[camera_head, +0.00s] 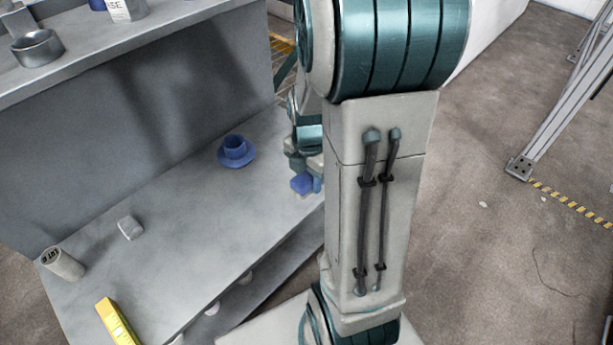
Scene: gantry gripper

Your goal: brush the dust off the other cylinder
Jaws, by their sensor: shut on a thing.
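A blue flanged cylinder (236,149) stands upright on the grey bench surface, with an open top and a wide base ring. I cannot make out dust on either. My gripper (307,182) is just right of the blue flanged cylinder and apart from it, largely hidden behind my arm. It is shut on a small blue block-like thing (301,184); whether this is a brush I cannot tell.
A small white block (130,228) and a yellow tape-like bar (118,322) lie on the bench (190,215). A raised shelf (95,62) at the back left holds a metal bowl (37,50) and a labelled white container (126,9). The bench middle is clear.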

